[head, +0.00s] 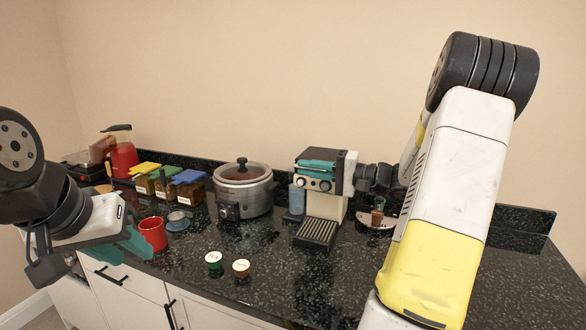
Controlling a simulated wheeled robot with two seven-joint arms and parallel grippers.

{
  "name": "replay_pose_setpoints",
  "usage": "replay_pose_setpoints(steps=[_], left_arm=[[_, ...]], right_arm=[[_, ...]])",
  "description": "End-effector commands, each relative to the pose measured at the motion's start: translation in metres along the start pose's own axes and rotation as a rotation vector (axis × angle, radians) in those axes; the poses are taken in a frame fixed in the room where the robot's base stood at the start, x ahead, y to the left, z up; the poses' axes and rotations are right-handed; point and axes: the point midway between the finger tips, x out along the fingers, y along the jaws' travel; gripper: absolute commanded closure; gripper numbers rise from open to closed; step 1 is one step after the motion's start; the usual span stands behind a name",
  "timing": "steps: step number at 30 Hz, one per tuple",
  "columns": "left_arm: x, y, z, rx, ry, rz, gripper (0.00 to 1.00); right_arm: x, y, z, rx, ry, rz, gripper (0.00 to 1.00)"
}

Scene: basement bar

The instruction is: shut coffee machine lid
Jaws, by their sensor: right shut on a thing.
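The coffee machine (325,205) stands on the dark counter right of centre, with a dark top, a beige body and a slatted drip tray. My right gripper (315,170) reaches in from the right, its teal fingers across the machine's upper front. It is shut on the machine's lid (322,154), as far as I can tell; the fingers and gripper body hide part of the lid and its edge. My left gripper (136,246) hangs at the left near the counter's front edge, away from the machine. Its fingers overlap in view, so its opening is unclear.
A slow cooker (244,188) stands left of the machine. Further left are a red mug (153,233), several lidded jars (189,188) and a red jug (122,158). The front right counter is clear.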

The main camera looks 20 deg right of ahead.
Motion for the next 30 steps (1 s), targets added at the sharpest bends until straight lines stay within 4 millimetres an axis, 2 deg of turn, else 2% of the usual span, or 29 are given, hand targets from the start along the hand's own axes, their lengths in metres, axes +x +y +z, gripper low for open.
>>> replay_pose_setpoints(steps=[1, 3, 4, 14, 17, 24, 30], left_arm=[[0.000, 0.000, 0.000, 0.000, 0.000, 0.000, 0.64], [0.000, 0.000, 0.000, 0.000, 0.000, 0.000, 0.64], [0.000, 0.000, 0.000, 0.000, 0.000, 0.000, 0.64], [0.000, 0.000, 0.000, 0.000, 0.000, 0.000, 0.64], [0.000, 0.000, 0.000, 0.000, 0.000, 0.000, 0.64], [0.000, 0.000, 0.000, 0.000, 0.000, 0.000, 0.64], [0.000, 0.000, 0.000, 0.000, 0.000, 0.000, 0.64]], right_arm=[[-0.001, 0.004, 0.001, 0.007, 0.000, 0.006, 0.83], [-0.001, 0.004, 0.001, 0.007, 0.000, 0.006, 0.70], [-0.001, 0.004, 0.001, 0.007, 0.000, 0.005, 0.68], [-0.003, 0.002, 0.000, 0.004, 0.000, 0.004, 0.68], [-0.013, 0.002, 0.000, 0.003, 0.001, 0.004, 0.68], [-0.054, 0.003, 0.000, 0.005, 0.003, 0.006, 0.68], [-0.075, 0.003, 0.000, 0.005, 0.000, 0.004, 0.68]])
